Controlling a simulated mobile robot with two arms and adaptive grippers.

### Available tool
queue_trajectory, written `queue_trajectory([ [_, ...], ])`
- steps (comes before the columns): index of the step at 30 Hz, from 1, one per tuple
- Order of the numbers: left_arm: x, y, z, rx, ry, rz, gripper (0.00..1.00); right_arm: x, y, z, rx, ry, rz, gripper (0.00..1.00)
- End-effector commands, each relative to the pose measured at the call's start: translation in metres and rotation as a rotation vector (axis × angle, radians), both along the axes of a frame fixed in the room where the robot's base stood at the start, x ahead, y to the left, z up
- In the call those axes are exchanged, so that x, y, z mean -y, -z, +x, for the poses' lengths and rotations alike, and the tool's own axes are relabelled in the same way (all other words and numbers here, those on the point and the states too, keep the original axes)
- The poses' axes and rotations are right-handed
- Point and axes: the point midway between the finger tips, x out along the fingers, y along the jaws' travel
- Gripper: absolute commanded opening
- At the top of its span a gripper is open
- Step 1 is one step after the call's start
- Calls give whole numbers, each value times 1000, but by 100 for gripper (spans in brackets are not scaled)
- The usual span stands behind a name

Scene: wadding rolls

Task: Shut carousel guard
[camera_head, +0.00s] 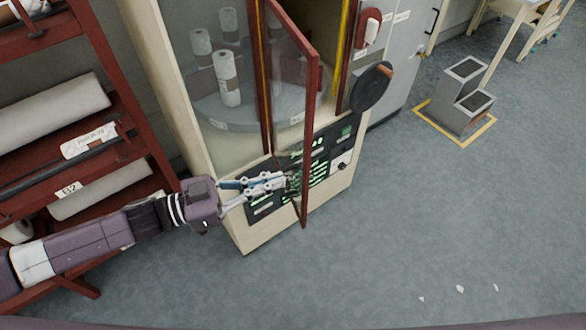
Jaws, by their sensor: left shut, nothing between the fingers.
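The carousel guard (290,70) is a clear panel in a dark red frame, standing open and swung out from the front of the cream machine (236,234). Behind the glass, several white rolls (228,92) stand on the round grey carousel (225,112). My left gripper (284,181) is shut and empty. Its fingertips are close to the lower part of the guard, in front of the control panel; I cannot tell whether they touch the frame. My right gripper is not in view.
The dark control panel (262,205) with green markings is behind my left gripper. A black handwheel (371,88) sticks out at the machine's right. A red rack (135,95) with large rolls stands at left. Grey steps (462,100) stand at upper right. The floor in front is mostly clear, with small white scraps (460,289).

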Motion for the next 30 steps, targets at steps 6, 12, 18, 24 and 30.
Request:
queue_trajectory([
  [6,31,-3,11,1,1,-2,0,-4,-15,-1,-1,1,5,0],
  [12,43,-1,15,0,0,0,0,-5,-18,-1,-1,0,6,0],
  [18,44,1,16,1,-1,1,0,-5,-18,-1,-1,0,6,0],
  [24,44,0,15,1,-1,1,0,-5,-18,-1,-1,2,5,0],
  [30,53,0,16,0,-24,-3,0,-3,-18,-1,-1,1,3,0],
])
